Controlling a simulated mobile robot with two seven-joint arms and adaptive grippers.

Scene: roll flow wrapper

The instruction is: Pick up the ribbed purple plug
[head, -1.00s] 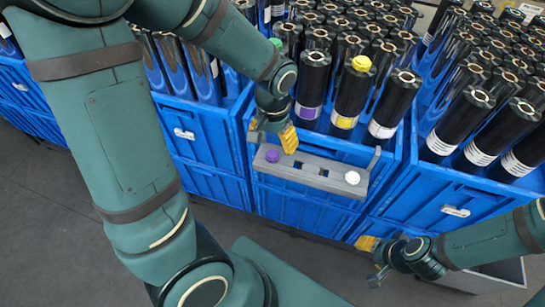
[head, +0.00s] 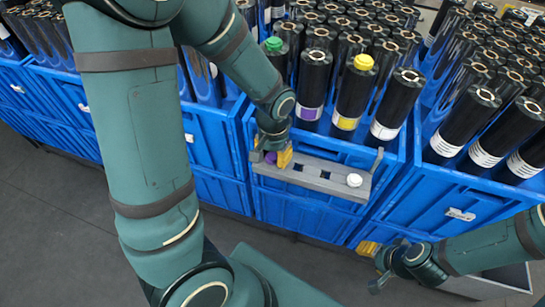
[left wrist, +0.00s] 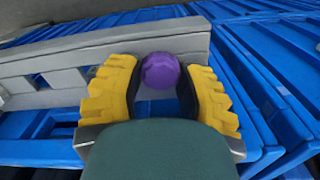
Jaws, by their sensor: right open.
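The purple plug (head: 270,157) sits at the left end of the grey holder (head: 318,174) on the front of the middle blue crate. In the left wrist view the purple plug (left wrist: 160,70) looks like a round knob against the grey holder; its ribs are not clear. My left gripper (head: 276,156) is at the plug. My right gripper (head: 374,262) is open and empty, low in front of the crates at the right.
A white plug (head: 354,180) sits at the holder's right end, with empty square holes between. Behind stand black rolls, one with a yellow plug (head: 363,62) and one with a green plug (head: 274,44). Blue crates (head: 215,140) flank both sides.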

